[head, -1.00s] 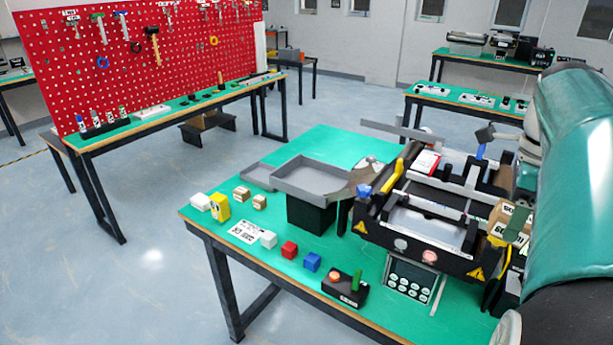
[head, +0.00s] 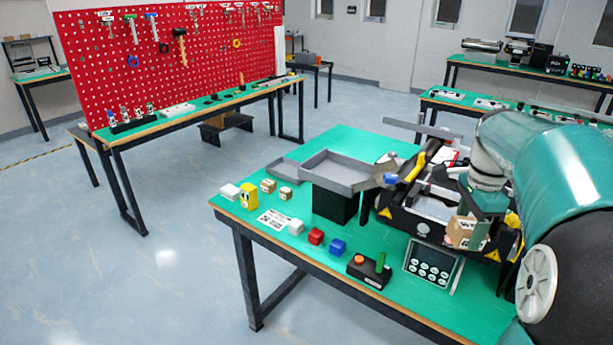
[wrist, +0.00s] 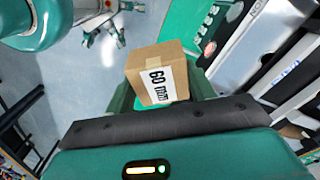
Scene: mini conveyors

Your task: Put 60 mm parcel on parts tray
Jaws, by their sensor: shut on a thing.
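The brown 60 mm parcel (wrist: 155,72) with a white label fills the middle of the wrist view. My gripper (wrist: 162,90) is shut on it, with a green finger at each side. In the head view my gripper (head: 479,236) holds the parcel (head: 459,233) at the front right of the conveyor unit; its exact height is unclear. A large grey tray (head: 352,185) sits on a black block left of the conveyor. A lower grey tray (head: 284,170) is beside it. I cannot tell which is the parts tray.
The black conveyor unit (head: 405,212) and a keypad panel (head: 432,262) are near my arm. A yellow block (head: 249,196), small boxes, a red cube (head: 316,236), a blue cube (head: 338,247) and a button box (head: 368,270) stand along the green bench's front.

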